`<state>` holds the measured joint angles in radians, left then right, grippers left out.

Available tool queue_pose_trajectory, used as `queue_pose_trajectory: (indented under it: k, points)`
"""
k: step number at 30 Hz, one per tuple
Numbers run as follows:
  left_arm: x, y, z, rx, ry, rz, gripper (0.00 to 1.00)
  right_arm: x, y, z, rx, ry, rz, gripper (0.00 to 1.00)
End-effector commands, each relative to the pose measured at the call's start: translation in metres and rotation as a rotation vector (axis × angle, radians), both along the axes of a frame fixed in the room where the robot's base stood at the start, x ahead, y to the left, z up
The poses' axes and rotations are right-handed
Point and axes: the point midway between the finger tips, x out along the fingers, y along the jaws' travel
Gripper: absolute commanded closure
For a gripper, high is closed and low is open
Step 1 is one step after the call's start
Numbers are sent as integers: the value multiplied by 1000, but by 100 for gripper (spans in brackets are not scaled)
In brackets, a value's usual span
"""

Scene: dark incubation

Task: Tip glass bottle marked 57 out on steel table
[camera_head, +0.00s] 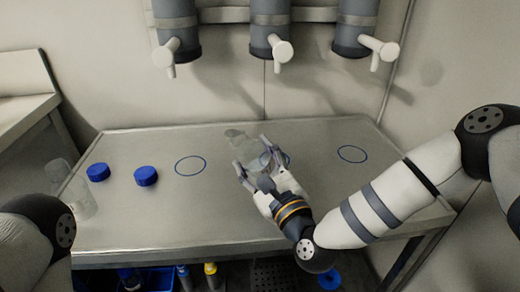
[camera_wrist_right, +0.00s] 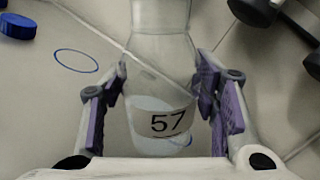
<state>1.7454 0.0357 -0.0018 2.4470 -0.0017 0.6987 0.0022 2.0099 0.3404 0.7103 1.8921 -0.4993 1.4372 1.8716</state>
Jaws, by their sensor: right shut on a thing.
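The clear glass bottle marked 57 (camera_wrist_right: 165,122) is between the purple-padded fingers of my right gripper (camera_wrist_right: 160,82) in the right wrist view, its label facing the camera. In the head view my right gripper (camera_head: 258,158) is shut on this bottle (camera_head: 245,148) over the middle of the steel table (camera_head: 150,225). The bottle is tilted, its narrow end toward the upper left. Whether liquid is in it I cannot tell for sure. Part of my left arm shows at the lower left, but its gripper is out of view.
Another clear glass bottle (camera_head: 77,190) stands at the table's left end. Two blue caps (camera_head: 98,172) (camera_head: 146,176) lie nearby. Blue rings (camera_head: 190,165) (camera_head: 352,154) mark the tabletop. Grey dispensers with white taps (camera_head: 272,48) hang above the back. The front of the table is clear.

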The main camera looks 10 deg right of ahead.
Motion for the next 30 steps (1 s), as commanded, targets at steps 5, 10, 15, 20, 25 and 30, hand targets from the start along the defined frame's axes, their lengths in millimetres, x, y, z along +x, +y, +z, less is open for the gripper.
queue_pose_trajectory:
  k: [5, 10, 15, 20, 25, 30]
  points:
    - [1, 0, 1, 0, -3, 0, 100, 1, 0, 6, 11, -6, -1, 83]
    - [1, 0, 1, 0, -3, 0, 100, 1, 0, 5, 11, -5, -1, 83]
    - [2, 0, 2, 0, -7, 0, 100, 1, -1, 8, -10, -18, -1, 83]
    - [5, 0, 5, 0, -17, 0, 100, 4, -6, 15, -100, -69, -1, 83]
    - [5, 0, 6, 0, -18, 0, 100, 4, -8, 15, -129, -81, 0, 83]
    - [5, 0, 5, 0, -17, 0, 100, 4, -8, 14, -128, -81, 0, 83]
